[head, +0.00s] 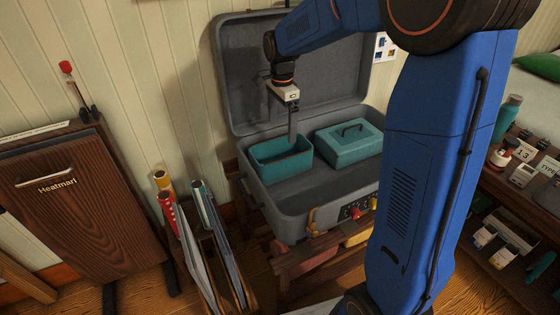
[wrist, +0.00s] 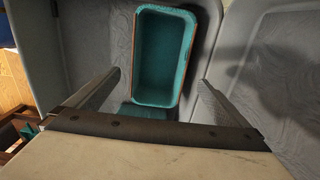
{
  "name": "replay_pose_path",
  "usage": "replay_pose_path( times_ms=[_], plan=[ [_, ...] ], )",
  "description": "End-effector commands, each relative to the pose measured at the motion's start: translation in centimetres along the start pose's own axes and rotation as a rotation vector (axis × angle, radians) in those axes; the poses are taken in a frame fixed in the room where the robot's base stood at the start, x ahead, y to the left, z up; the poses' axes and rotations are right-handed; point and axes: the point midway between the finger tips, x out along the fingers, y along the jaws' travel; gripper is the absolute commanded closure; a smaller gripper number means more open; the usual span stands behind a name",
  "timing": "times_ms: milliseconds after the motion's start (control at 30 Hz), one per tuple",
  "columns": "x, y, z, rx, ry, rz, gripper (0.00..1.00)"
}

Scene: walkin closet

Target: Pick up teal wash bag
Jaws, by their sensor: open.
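Two teal items sit in the open grey suitcase (head: 320,195). I cannot tell for sure which is the wash bag. My gripper (head: 292,138) points down over the right part of the open box. In the wrist view my gripper (wrist: 159,80) is open and empty, its fingers on either side of the open box's (wrist: 163,60) near end. Part of another teal surface (wrist: 142,112) shows below it, mostly hidden.
The raised suitcase lid (head: 240,75) stands behind. The suitcase rests on a wooden stand (head: 300,262). A rack with rolled tubes (head: 205,205) is at front left, a wooden cabinet (head: 60,215) at far left, and a cluttered shelf (head: 500,180) at right.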

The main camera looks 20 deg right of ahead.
Motion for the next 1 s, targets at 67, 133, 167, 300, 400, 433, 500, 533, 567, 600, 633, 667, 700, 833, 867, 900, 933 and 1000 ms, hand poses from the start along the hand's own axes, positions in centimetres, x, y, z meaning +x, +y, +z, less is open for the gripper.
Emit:
replay_pose_path(
  times_ms=[67,133,167,300,400,433,500,533,567,600,633,667,700,833,867,900,933,1000],
  plan=[
    [1.6,0.1,0.0,-0.001,0.000,0.004,0.00],
    [2.9,0.1,0.0,-0.001,0.000,0.004,0.00],
    [3.4,0.1,0.0,-0.001,0.000,0.004,0.00],
    [5.9,0.1,0.0,-0.001,0.000,0.003,0.00],
    [7.5,0.1,0.0,-0.001,0.000,0.003,0.00],
    [8.0,0.1,0.0,-0.002,0.000,0.003,0.00],
    [8.9,0.1,0.0,-0.002,0.000,0.002,0.00],
    [9.2,0.1,0.0,-0.002,0.000,0.003,0.00],
    [9.5,0.1,0.0,-0.002,0.000,0.003,0.00],
    [9.8,0.1,0.0,-0.002,0.000,0.002,0.00],
    [9.9,0.1,0.0,-0.002,0.000,0.001,0.00],
    [10.0,0.1,0.0,-0.002,0.000,0.001,0.00],
    [10.1,0.1,0.0,-0.002,0.000,0.000,0.00],
    [11.1,0.1,0.1,-0.002,0.000,0.002,0.00],
    [11.6,0.1,0.2,-0.002,0.000,0.003,0.00],
    [12.2,0.2,0.2,-0.002,0.000,0.004,0.00],
    [12.6,0.2,0.3,-0.002,0.000,0.005,0.00],
    [13.5,0.2,0.3,-0.002,0.000,0.003,0.00]
  ],
)
